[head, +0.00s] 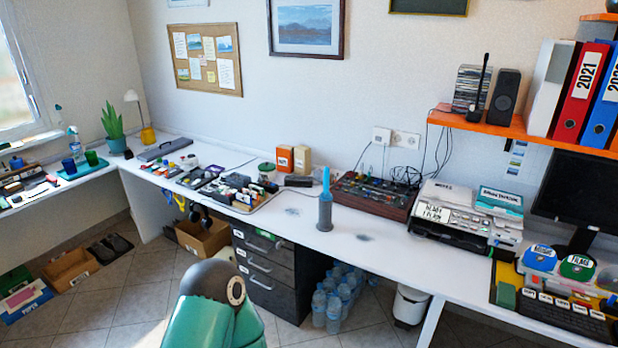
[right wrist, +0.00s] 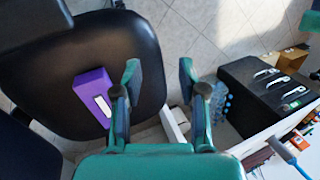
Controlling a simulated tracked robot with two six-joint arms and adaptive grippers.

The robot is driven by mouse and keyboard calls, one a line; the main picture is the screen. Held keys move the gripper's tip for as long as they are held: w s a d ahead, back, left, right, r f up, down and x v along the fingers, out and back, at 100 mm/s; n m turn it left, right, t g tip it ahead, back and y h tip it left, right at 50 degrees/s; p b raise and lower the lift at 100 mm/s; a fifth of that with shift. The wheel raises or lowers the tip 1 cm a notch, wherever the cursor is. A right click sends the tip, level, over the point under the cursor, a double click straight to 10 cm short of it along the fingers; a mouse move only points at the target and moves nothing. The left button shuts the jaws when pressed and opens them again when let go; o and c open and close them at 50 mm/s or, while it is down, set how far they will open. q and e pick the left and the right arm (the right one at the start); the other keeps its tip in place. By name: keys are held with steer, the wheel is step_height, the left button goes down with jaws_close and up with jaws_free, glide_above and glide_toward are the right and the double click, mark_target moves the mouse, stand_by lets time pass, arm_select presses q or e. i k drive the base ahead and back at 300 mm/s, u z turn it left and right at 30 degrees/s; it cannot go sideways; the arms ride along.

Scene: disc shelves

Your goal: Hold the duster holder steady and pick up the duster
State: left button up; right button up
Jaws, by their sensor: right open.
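The duster holder (head: 325,213) is a grey upright cylinder on the white desk, near its front edge. The duster (head: 326,180) stands in it, with its light blue upper part sticking up. In the right wrist view, a blue stick, apparently the duster (right wrist: 284,151), shows at the lower right, tilted in the picture. My right gripper (right wrist: 160,80) is open and empty, apart from the holder, with a black chair and the floor beyond its fingers. My left gripper is not in view.
The white desk (head: 390,250) is clear just right of the holder. A control board (head: 375,196) stands behind it and a printer (head: 465,215) further right. Black drawers (head: 265,270) stand below. A purple box (right wrist: 95,95) lies on a black chair (right wrist: 140,40).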

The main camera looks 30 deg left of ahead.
mark_target(326, 196)
steer(key=u, duration=0.1)
steer(key=k, duration=0.35)
steer(key=u, duration=0.3)
steer(key=i, duration=0.15)
steer(key=u, duration=1.5)
steer(key=i, duration=3.4)
steer(key=z, duration=1.95)
steer(key=i, duration=0.2)
steer(key=z, duration=1.65)
